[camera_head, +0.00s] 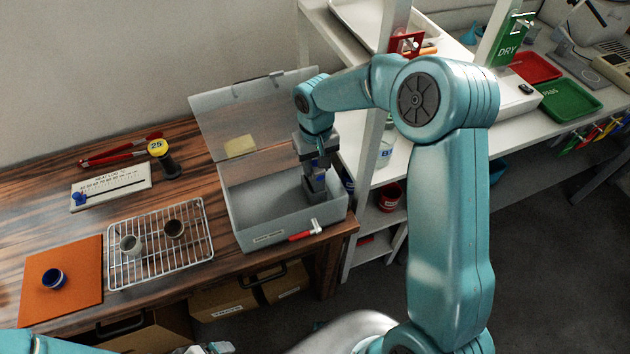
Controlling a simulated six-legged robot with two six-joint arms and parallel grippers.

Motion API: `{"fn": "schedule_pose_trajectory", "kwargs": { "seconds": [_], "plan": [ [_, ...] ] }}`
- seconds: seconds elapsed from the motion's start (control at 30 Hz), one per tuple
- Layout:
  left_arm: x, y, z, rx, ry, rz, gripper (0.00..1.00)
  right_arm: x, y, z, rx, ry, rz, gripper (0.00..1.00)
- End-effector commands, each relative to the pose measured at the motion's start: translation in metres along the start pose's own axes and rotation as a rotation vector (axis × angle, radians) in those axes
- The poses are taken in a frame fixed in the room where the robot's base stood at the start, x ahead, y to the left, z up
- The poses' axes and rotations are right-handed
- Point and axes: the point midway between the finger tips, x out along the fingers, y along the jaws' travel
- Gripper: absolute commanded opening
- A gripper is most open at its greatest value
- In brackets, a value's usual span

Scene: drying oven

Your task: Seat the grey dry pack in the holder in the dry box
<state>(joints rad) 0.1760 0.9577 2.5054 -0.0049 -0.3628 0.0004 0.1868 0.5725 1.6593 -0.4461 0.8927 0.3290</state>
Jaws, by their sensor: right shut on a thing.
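The dry box (243,222) is a grey open-topped box at the right end of the wooden bench, with its lid (215,110) tilted back. My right gripper (316,188) points down into the right part of the box. It is shut on a small grey piece, which looks like the grey dry pack and is mostly covered by the fingers. The holder is hidden or too small to make out, so I cannot tell whether the pack touches it. A grey part at the bottom edge may be my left gripper (218,348); its jaws are not clear.
A red-handled latch (303,232) sticks out from the box front. Left of the box are a wire rack (148,273) with two small cups, an orange mat (60,295) with a blue cup, and a yellow-topped timer (160,155). White shelving (362,190) stands close on the right.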

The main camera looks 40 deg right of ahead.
Motion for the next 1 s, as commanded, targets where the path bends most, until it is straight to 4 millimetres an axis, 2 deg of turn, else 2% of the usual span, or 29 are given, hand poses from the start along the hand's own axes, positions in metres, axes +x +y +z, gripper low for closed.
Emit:
{"fn": "schedule_pose_trajectory", "kwargs": {
  "seconds": [0.07, 0.3, 0.5, 0.53, 0.57, 0.87, 1.0],
  "plan": [
    [0.005, -0.002, -0.001, 0.0, 0.001, 0.0, 0.89, 0.008, -0.001, -0.001, 0.0, 0.0, 0.0, 0.0],
    [0.03, -0.011, -0.001, 0.0, 0.001, 0.0, 0.89, 0.049, -0.001, -0.001, -0.001, -0.008, -0.001, 0.0],
    [0.027, -0.01, -0.001, 0.0, 0.002, 0.0, 0.89, 0.047, -0.001, -0.001, -0.001, -0.006, -0.001, 0.0],
    [0.027, -0.01, -0.001, 0.0, 0.002, 0.0, 0.89, 0.047, -0.001, -0.001, -0.001, -0.006, -0.001, 0.42],
    [0.027, -0.01, -0.001, 0.0, 0.001, 0.0, 0.89, 0.046, -0.001, -0.001, -0.001, -0.005, -0.001, 0.47],
    [0.027, -0.01, -0.001, 0.0, 0.001, 0.0, 0.89, 0.043, -0.001, -0.002, -0.001, -0.001, 0.0, 0.47],
    [0.026, -0.009, -0.001, 0.0, 0.001, 0.0, 0.89, 0.028, -0.001, -0.003, 0.0, 0.004, 0.0, 0.47]
  ]
}}
